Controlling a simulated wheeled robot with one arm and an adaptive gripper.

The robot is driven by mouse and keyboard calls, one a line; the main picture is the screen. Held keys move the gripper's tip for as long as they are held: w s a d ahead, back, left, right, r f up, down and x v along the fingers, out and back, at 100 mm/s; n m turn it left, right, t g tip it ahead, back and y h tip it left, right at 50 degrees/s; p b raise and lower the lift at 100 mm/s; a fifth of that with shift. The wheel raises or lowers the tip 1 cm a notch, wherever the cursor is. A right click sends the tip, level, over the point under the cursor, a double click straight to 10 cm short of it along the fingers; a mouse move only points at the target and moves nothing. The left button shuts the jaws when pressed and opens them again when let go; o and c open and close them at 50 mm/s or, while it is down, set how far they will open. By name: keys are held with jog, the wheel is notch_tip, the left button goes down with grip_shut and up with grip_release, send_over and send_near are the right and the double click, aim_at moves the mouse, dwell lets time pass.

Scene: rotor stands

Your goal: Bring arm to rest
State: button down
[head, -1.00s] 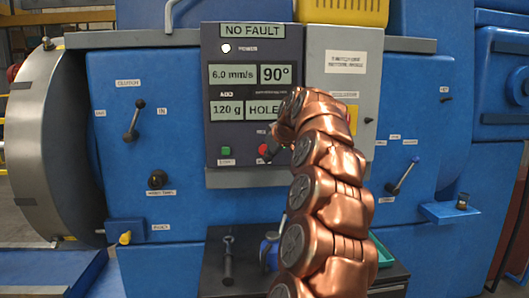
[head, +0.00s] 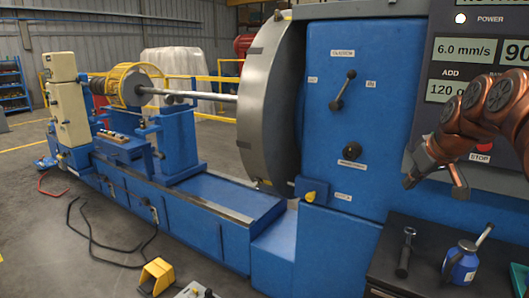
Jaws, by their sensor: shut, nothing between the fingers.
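My copper-coloured arm (head: 490,105) reaches in from the right edge of the head view, bent and raised in front of the grey control panel (head: 437,55). My gripper (head: 457,182) is at the arm's end, low in front of the panel near the STOP label. It is small and partly hidden by the arm links. It is shut, with nothing held.
A dark table (head: 425,235) below the arm holds a hammer-like tool (head: 405,252) and a blue oil can (head: 461,262). The blue machine (head: 330,130) stands beside the panel, its bed running left. A yellow pedal (head: 157,275) and cables lie on the floor.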

jog(key=s+a+f+g, duration=0.2)
jog(key=s+a+f, duration=0.3)
jog(key=s+a, duration=0.25)
jog(key=s+a+f+g, duration=0.2)
jog(key=s+a+f, duration=0.45)
jog(key=a, duration=0.25)
jog(key=s+a+f+g, duration=0.2)
jog(key=s+f, duration=0.3)
jog(key=s, duration=0.6)
jog(key=s+a+f+m+g, duration=0.1)
jog(key=s+a+f+g, duration=0.1)
jog(key=s+f, duration=0.4)
jog(key=s, duration=0.5)
jog(key=shift+s+a+m, duration=0.15)
jog(key=shift+a+m, duration=0.05)
jog(key=shift+m, duration=0.1)
jog(key=shift+d, duration=0.1)
dwell(0.3)
